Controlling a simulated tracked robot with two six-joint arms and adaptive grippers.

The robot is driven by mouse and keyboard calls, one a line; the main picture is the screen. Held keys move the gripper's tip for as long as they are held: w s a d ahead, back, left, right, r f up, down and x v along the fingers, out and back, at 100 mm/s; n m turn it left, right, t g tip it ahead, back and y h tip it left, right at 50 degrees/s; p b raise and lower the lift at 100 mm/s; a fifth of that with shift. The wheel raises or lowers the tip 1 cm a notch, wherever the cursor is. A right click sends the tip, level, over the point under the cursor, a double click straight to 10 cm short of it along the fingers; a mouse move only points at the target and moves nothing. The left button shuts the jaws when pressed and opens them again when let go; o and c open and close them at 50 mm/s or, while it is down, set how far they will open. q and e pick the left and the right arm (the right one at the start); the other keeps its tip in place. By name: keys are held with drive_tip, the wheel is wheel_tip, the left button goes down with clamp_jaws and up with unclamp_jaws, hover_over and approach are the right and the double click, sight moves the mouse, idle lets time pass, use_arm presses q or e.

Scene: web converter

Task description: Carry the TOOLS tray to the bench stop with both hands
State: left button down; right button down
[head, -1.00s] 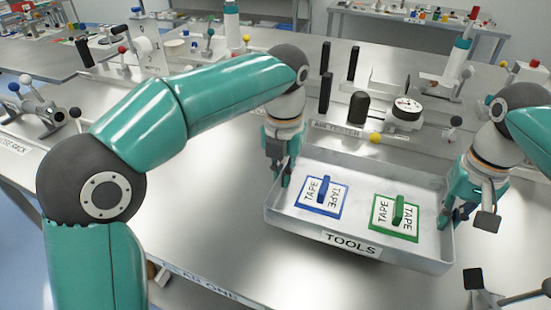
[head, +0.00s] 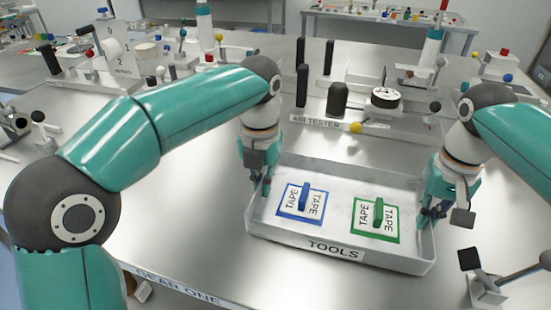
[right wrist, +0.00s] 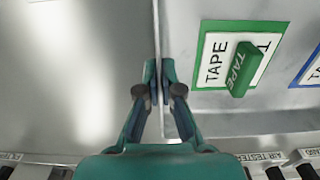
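The TOOLS tray (head: 290,237) is a shallow grey metal tray with its label on the near wall. It holds a blue-edged TAPE card with a blue handle (head: 303,196) and a green-edged one with a green handle (head: 378,212). My left gripper (head: 266,187) is at the tray's left wall and looks closed on it, its fingertips partly hidden. My right gripper (head: 431,215) is at the right wall; the right wrist view shows its fingers (right wrist: 160,90) closed on either side of the thin wall. I cannot tell whether the tray touches the bench. I cannot identify the bench stop.
The AIR TESTER station (head: 316,122), with black posts and a round gauge (head: 386,97), stands behind the tray. A dark-padded stand (head: 486,287) is at the near right. Bare bench (head: 190,200) lies left of the tray. A GEAR ONE label (head: 175,287) marks the front edge.

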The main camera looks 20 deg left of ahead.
use_arm(q)
drive_tip(key=shift+f, duration=0.45)
use_arm(e)
drive_tip(key=shift+f, duration=0.4)
use_arm(q)
drive_tip(key=c, duration=1.6)
unclamp_jaws()
drive_tip(key=shift+r, duration=0.2)
drive_tip(key=shift+c, duration=0.2)
use_arm(e)
drive_tip(key=c, duration=1.6)
unclamp_jaws()
drive_tip(key=shift+r, duration=0.15)
drive_tip(key=shift+c, duration=0.2)
use_arm(q)
drive_tip(key=o, duration=0.3)
use_arm(e)
drive_tip(key=o, duration=0.3)
use_arm(q)
wheel_tip(320, 180, up, 12)
drive_tip(key=shift+f, duration=0.2)
drive_tip(key=shift+r, duration=0.1)
use_arm(e)
drive_tip(key=shift+r, duration=0.35)
wheel_tip(320, 180, up, 10)
drive_tip(key=shift+f, duration=0.25)
drive_tip(key=shift+r, duration=0.8)
